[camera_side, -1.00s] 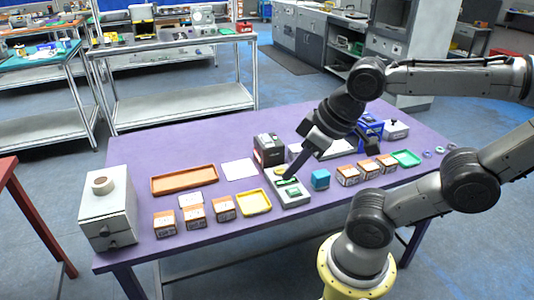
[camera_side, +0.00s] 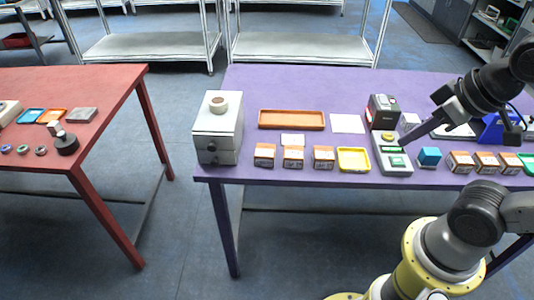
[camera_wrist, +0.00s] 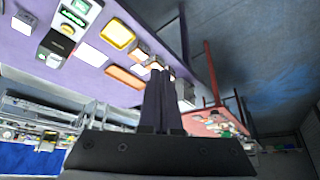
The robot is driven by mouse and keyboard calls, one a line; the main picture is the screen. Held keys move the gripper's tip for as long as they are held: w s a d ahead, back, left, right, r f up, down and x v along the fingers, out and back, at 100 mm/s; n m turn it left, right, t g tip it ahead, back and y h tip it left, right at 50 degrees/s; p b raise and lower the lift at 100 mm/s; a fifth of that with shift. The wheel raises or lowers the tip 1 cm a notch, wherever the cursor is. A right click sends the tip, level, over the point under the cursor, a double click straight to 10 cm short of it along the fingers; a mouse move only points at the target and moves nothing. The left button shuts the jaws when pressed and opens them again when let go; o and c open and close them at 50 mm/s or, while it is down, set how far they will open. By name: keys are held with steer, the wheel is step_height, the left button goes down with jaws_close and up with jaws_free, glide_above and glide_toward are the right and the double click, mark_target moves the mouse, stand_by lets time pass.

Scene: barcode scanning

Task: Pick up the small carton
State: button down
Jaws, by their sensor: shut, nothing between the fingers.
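Small orange-and-white cartons stand on the purple table in the side view. One group is at left, with cartons at its left end (camera_side: 264,155), middle (camera_side: 293,157) and right end (camera_side: 324,157). Another group is at right, including a carton (camera_side: 460,162). I cannot tell which is the small carton meant. My gripper (camera_side: 404,142) points down-left, its tips over or near the grey-green device (camera_side: 392,158). In the wrist view my gripper (camera_wrist: 158,72) has its dark fingers together with nothing between them. A carton (camera_wrist: 139,50) shows just beyond the tips.
A yellow tray (camera_side: 353,158), a long orange tray (camera_side: 291,119) and a blue cube (camera_side: 429,156) share the purple table. A black machine (camera_side: 382,112) stands behind the device. A white drawer box (camera_side: 217,127) is at the left end. A red table (camera_side: 95,95) is separate, farther left.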

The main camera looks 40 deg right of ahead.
stand_by(0.4)
jaws_free()
stand_by(0.4)
